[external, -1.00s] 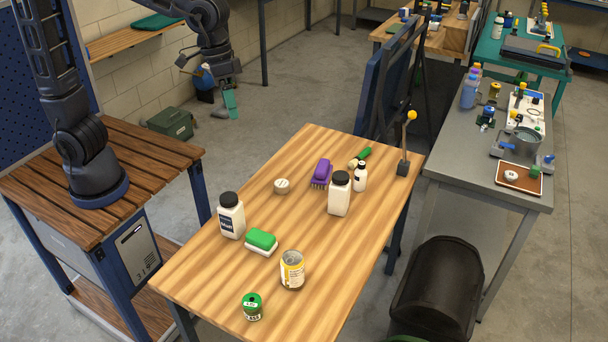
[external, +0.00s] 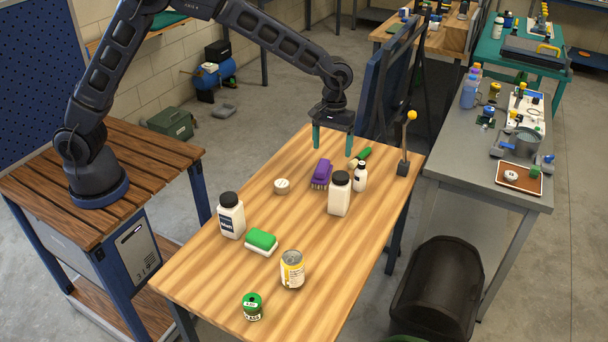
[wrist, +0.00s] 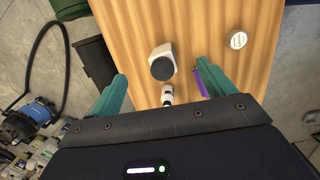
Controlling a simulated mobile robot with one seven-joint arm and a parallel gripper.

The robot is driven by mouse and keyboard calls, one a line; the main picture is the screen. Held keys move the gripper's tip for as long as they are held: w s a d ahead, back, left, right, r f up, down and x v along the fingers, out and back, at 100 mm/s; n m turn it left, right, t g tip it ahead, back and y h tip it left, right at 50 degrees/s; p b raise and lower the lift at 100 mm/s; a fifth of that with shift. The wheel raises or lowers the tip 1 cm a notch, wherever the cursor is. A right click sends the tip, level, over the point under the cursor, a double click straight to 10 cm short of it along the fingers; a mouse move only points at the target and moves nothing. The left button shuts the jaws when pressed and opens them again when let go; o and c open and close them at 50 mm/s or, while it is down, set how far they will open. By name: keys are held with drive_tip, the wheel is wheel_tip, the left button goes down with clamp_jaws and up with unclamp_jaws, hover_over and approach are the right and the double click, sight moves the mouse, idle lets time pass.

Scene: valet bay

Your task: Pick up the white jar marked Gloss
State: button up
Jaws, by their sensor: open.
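Two white jars with dark lids stand upright on the wooden table (external: 205,275). One (external: 340,196), right of centre, shows no readable marking; it also appears in the wrist view (wrist: 161,53), seen from above between my fingers. The other (external: 231,218), at the left, has a dark label whose words I cannot make out. I cannot tell which is marked Gloss. My gripper (external: 332,151) has teal fingers and is open and empty. It hangs over the table's far end, behind and above the right-hand jar.
Close to that jar are a small white bottle (external: 360,178), a purple brush (external: 321,172) and a green-handled tool (external: 364,153). A round tin (external: 282,186), a green-topped sponge (external: 261,241), a yellow-labelled can (external: 292,270) and a green tin (external: 252,308) stand farther off.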

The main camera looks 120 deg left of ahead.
drive_tip(key=n, duration=0.2)
approach(340, 185)
drive_tip(key=shift+s+a+f, duration=0.15)
drive_tip(key=shift+a+f, duration=0.15)
drive_tip(key=shift+a, duration=0.3)
drive_tip(key=shift+s+a+f, duration=0.2)
drive_tip(key=shift+a+f, duration=0.1)
drive_tip(key=shift+a, duration=0.35)
drive_tip(key=f, duration=0.3)
drive_tip(key=d+f, duration=0.1)
drive_tip(key=f, duration=0.6)
drive_tip(key=shift+w+d+f, duration=0.15)
drive_tip(key=shift+d+f, duration=0.1)
drive_tip(key=shift+f, duration=0.05)
drive_tip(key=c, duration=1.4)
